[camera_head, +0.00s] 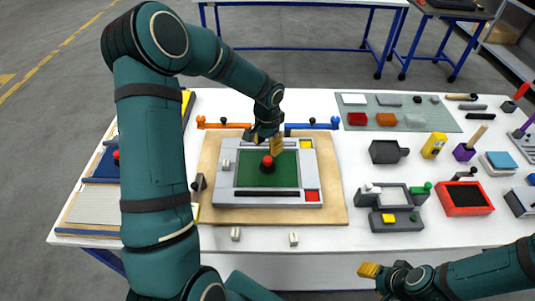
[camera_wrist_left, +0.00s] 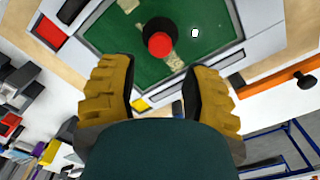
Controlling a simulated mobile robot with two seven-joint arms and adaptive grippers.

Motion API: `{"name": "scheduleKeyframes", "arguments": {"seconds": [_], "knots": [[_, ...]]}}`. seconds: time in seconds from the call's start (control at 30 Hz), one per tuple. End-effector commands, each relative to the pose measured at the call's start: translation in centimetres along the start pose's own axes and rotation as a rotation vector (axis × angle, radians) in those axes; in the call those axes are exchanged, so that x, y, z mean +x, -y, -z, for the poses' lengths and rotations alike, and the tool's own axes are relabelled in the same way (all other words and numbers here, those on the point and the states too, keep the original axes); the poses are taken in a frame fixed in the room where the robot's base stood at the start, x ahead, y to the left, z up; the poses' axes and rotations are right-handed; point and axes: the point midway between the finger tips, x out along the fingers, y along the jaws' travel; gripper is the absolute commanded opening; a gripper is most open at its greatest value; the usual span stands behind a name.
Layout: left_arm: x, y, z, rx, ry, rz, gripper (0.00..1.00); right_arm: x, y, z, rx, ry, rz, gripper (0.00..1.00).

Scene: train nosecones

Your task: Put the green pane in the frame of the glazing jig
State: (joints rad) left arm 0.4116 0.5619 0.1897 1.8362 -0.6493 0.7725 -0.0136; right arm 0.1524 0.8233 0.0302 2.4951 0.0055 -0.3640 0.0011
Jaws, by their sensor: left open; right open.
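The green pane (camera_head: 286,172) lies flat within the opening of the grey frame of the glazing jig (camera_head: 227,188); I cannot tell whether it is fully seated. A black knob with a red top (camera_head: 267,161) stands on its middle. My left gripper (camera_head: 276,146) is open above the far part of the pane. In the left wrist view the red-topped knob (camera_wrist_left: 160,44) is beyond the gap between the open yellow fingers (camera_wrist_left: 160,88), and nothing is gripped. My right gripper (camera_head: 369,270) is open and empty off the table's front edge.
The jig sits on a wooden board (camera_head: 333,208), with orange (camera_head: 222,124) and blue (camera_head: 312,125) clamps behind it. Yellow (camera_head: 306,144) and red (camera_head: 312,196) squares mark its right corners. Grey fixtures (camera_head: 390,152) and a red tray (camera_head: 465,198) stand to the right.

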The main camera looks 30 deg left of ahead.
Motion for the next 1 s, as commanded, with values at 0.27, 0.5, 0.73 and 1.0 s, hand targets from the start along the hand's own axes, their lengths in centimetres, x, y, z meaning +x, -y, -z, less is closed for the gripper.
{"name": "scheduleKeyframes", "arguments": {"seconds": [0.27,0.5,0.73,1.0], "knots": [[-4.5,0.0,0.1,-0.001,-0.002,0.002,0.47,-0.2,0.1,0.0,0.0,0.0,0.001,0.47],[-5.5,0.0,0.0,0.0,0.0,0.0,0.47,-0.2,0.1,0.0,0.0,0.0,0.001,0.47],[-5.5,0.0,0.0,0.0,0.0,0.0,0.47,-0.2,0.1,0.0,0.0,0.0,0.001,0.47],[-5.5,0.0,0.0,0.0,0.0,0.0,0.47,-0.2,0.1,0.0,0.0,0.0,0.001,0.47]]}}
